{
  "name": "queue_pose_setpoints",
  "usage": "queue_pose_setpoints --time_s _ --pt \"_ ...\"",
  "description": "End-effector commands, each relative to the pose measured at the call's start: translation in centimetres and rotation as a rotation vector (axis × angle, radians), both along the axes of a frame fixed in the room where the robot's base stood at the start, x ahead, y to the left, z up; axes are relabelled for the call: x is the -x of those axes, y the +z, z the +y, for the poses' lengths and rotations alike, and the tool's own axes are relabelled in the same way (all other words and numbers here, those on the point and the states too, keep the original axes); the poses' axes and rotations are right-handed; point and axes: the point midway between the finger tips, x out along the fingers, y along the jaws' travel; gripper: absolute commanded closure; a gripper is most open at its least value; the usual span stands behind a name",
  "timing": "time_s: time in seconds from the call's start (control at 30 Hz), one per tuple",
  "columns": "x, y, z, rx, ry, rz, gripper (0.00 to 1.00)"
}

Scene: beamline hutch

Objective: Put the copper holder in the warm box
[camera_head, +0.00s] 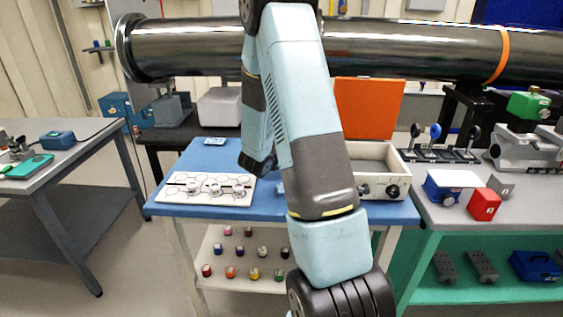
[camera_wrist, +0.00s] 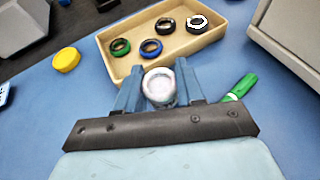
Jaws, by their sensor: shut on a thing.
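In the wrist view my gripper (camera_wrist: 159,82) is shut on a small round holder (camera_wrist: 160,86) with a pale pinkish-white top, held between the two blue fingers. Its copper colour is not clear. In the head view my own arm hides the gripper and the held piece. The warm box (camera_head: 378,152) appears to be the pale box with a raised orange lid (camera_head: 368,108) and knobs on its front. It stands open on the blue bench top, right of my arm. A pale box wall (camera_wrist: 300,35), probably the same box, shows at upper right in the wrist view.
A beige tray (camera_wrist: 188,54) with several coloured rings lies just beyond my fingers. A green marker (camera_wrist: 238,88) lies right, a yellow cap (camera_wrist: 66,60) left. A white plate (camera_head: 205,189) with metal pieces sits left on the bench. A dark pipe (camera_head: 420,48) crosses above.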

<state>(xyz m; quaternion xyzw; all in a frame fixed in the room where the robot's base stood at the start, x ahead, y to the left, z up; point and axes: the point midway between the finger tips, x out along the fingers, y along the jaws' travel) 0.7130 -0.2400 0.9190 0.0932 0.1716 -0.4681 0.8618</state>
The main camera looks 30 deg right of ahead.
Motion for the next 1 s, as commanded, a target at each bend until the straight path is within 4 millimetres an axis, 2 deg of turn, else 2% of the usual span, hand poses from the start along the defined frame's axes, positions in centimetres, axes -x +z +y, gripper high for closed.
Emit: queue_pose_setpoints --time_s 0.23,0.6,0.63,0.9,1.0 --pt "-0.2 -2.8 0.5 0.0 0.008 0.002 0.94" --pt "-0.3 -3.2 0.7 0.0 0.011 0.001 0.94" --pt "-0.3 -3.2 0.7 0.0 0.011 0.001 0.62" --pt "-0.2 -3.2 0.7 0.0 0.01 0.0 0.37" --pt "-0.2 -3.2 0.6 0.0 0.01 0.0 0.37"
